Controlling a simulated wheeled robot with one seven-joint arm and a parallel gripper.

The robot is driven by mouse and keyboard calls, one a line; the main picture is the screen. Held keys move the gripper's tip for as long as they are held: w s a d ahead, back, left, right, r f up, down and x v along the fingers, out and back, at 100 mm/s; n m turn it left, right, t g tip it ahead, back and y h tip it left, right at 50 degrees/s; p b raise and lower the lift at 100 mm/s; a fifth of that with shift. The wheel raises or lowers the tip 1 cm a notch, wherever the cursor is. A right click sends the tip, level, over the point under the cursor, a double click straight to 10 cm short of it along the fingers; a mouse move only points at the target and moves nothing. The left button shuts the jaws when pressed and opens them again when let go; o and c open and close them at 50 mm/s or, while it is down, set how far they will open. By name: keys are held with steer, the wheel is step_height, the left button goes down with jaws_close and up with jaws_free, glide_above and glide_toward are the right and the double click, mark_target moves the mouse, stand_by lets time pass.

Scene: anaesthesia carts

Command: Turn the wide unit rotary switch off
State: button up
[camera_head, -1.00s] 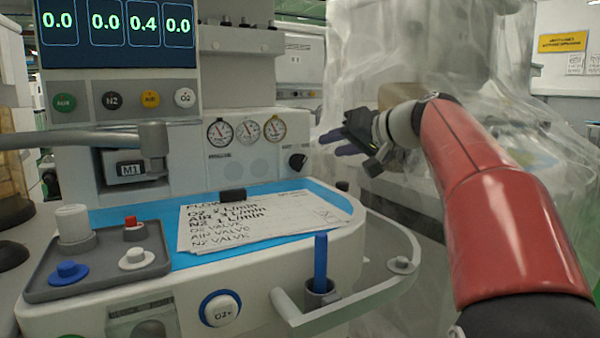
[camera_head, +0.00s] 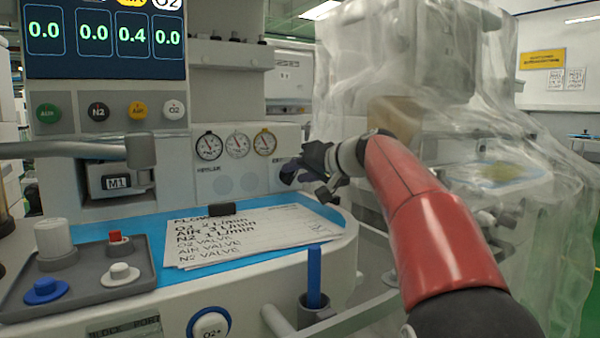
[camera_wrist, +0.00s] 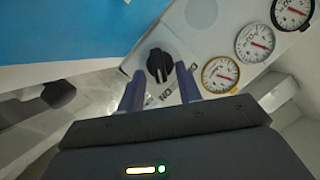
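The rotary switch (camera_wrist: 160,63) is a black knob on the pale front panel of the wide unit, with a light pointer line and "ON" lettering beside it in the wrist view. In the head view my gripper hides it. My gripper (camera_wrist: 160,70) is open, with its two dark blue fingers apart and the knob showing between and just beyond their tips. I cannot tell whether either finger touches it. In the head view my gripper (camera_head: 291,172) is at the panel's right end, right of the round gauges.
Three gauges (camera_head: 237,145) sit left of the switch. Below lies a blue worktop (camera_head: 110,218) with paper notes (camera_head: 250,235) and a black block (camera_head: 222,208). A blue stick (camera_head: 314,275) stands in a front holder. A plastic-draped unit (camera_head: 480,130) stands at right.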

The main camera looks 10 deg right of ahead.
jaws_close()
stand_by(0.3)
steer(key=n+h+b, duration=0.1)
steer(key=n, duration=0.1)
steer(key=a+n+h+b, duration=0.1)
steer(key=n+h, duration=0.1)
steer(key=shift+s+r+n, duration=0.1)
steer(key=shift+s+n, duration=0.1)
steer(key=shift+n, duration=0.1)
steer(key=shift+a+n+t+h+b, duration=0.25)
steer(key=shift+n+t+h+b, duration=0.35)
steer(key=shift+n+h+b, duration=0.45)
steer(key=shift+s+a+n+t+h+b, duration=0.1)
steer(key=shift+n+t+h+b, duration=0.15)
steer(key=shift+n, duration=0.45)
steer(key=shift+s+a+n+t+h+b, duration=0.15)
steer(key=shift+n+h+b, duration=0.15)
steer(key=shift+n, duration=0.35)
steer(key=shift+w, duration=0.1)
jaws_free()
